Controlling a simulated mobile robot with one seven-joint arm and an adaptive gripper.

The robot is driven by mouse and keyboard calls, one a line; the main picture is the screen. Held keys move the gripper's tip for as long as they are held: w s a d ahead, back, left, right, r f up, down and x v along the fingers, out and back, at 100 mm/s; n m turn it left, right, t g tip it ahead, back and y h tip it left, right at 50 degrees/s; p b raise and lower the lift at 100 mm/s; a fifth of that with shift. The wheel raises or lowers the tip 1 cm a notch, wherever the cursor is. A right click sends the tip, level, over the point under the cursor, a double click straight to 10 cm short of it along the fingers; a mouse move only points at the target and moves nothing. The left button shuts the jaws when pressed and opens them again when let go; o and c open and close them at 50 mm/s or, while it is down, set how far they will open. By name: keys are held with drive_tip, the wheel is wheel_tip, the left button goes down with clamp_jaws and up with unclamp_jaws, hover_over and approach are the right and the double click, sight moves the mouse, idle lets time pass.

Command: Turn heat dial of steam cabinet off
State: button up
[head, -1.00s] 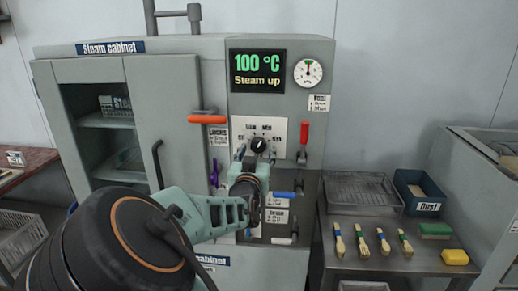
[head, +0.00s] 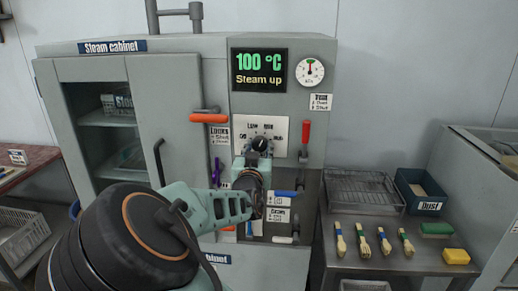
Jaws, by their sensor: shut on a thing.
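The steam cabinet (head: 180,90) stands ahead, grey, with a display (head: 259,69) reading 100 °C and "Steam up". The heat dial (head: 260,143) is a black knob on a white plate (head: 281,128) marked with settings around it, including Low and High. My gripper (head: 258,153) is at the dial from below, shut on it. The fingertips cover the lower part of the knob. The dial's pointer mark is too small to read surely.
A red-handled lever (head: 306,132) is right of the dial and an orange handle (head: 208,118) left of it. A blue-handled valve (head: 284,193) lies below right. A side table (head: 390,258) holds several brushes, a yellow sponge (head: 455,257) and a Dust bin (head: 424,192).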

drive_tip(key=shift+n, duration=0.3)
drive_tip(key=n, duration=0.4)
drive_tip(key=shift+n, duration=0.4)
drive_tip(key=n, duration=0.4)
drive_tip(key=shift+d+p, duration=0.1)
drive_tip(key=shift+p, duration=0.25)
drive_tip(key=n, duration=0.5)
drive_tip(key=shift+n, duration=0.4)
drive_tip(key=n+b, duration=0.1)
drive_tip(key=n, duration=0.3)
drive_tip(key=shift+r+n, duration=0.1)
drive_tip(key=shift+n, duration=0.2)
drive_tip(key=o, duration=1.2)
drive_tip(key=shift+c, duration=0.2)
drive_tip(key=shift+s, duration=0.15)
